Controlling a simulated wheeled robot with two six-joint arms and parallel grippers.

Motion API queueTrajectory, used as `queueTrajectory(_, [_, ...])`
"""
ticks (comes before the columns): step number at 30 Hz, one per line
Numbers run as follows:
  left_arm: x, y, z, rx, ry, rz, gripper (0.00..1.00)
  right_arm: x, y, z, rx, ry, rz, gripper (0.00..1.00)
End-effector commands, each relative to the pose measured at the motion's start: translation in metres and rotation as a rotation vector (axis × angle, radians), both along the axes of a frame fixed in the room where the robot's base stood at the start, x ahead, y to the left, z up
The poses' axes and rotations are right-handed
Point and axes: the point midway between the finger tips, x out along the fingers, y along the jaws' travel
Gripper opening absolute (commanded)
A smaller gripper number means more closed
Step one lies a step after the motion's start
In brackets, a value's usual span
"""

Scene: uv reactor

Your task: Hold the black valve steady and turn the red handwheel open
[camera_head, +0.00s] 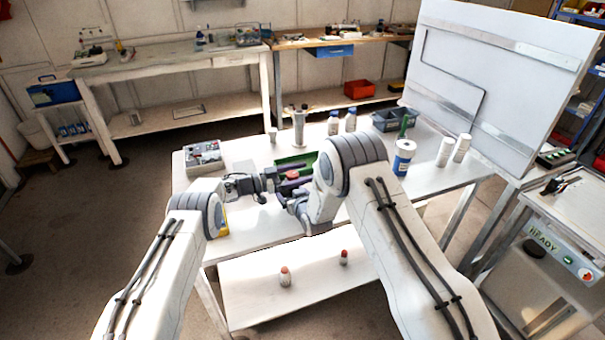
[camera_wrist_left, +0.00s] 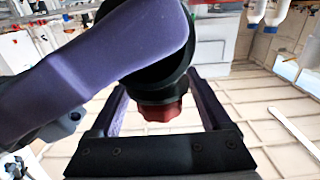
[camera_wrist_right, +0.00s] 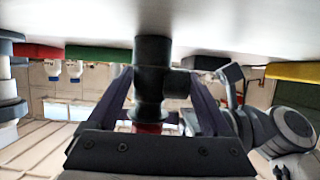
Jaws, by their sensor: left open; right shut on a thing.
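The black valve (camera_wrist_right: 153,85) shows in the right wrist view as an upright black pipe body with a side branch. My right gripper (camera_wrist_right: 160,90) is shut on it, one finger on each side. The red handwheel (camera_wrist_right: 148,127) shows at the end of the valve, partly hidden by the gripper. In the left wrist view, the red handwheel (camera_wrist_left: 160,111) lies between the spread fingers of my left gripper (camera_wrist_left: 161,92), below the black valve (camera_wrist_left: 160,72). My left gripper is open; contact cannot be told. In the head view, the handwheel (camera_head: 291,174) is small between both grippers.
The white table (camera_head: 240,225) carries a grey control box (camera_head: 204,155) at left, a green tray (camera_head: 296,160) behind the grippers, and bottles (camera_head: 446,151) at right. A large white panel (camera_head: 490,90) stands at the right. The table's front left is mostly clear.

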Motion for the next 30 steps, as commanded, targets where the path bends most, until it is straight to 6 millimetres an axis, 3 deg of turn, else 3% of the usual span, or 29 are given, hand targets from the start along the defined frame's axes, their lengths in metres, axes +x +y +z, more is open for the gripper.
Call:
queueTrajectory(8, [0.0007, -0.0025, -0.0005, 0.0, 0.001, 0.001, 0.81, 0.0001, 0.0, 0.0004, 0.0, -0.001, 0.0, 0.09])
queueTrajectory(12, [0.0006, -0.0023, -0.0004, 0.0, 0.0, 0.001, 0.32, 0.0001, 0.0, 0.0004, 0.0, -0.001, 0.0, 0.09])
queueTrajectory(15, [0.0007, -0.0022, -0.0003, 0.0, 0.0, 0.001, 0.0, 0.0001, 0.0, 0.0004, 0.0, -0.001, 0.0, 0.09])
queueTrajectory(23, [0.0032, -0.0022, 0.0014, -0.004, 0.001, 0.048, 0.0, 0.0002, 0.0002, 0.0005, 0.0, -0.001, 0.0, 0.09])
queueTrajectory(30, [0.007, -0.0007, 0.0016, -0.004, 0.003, 0.191, 0.0, -0.0002, 0.0006, 0.0002, 0.001, -0.001, 0.001, 0.09])
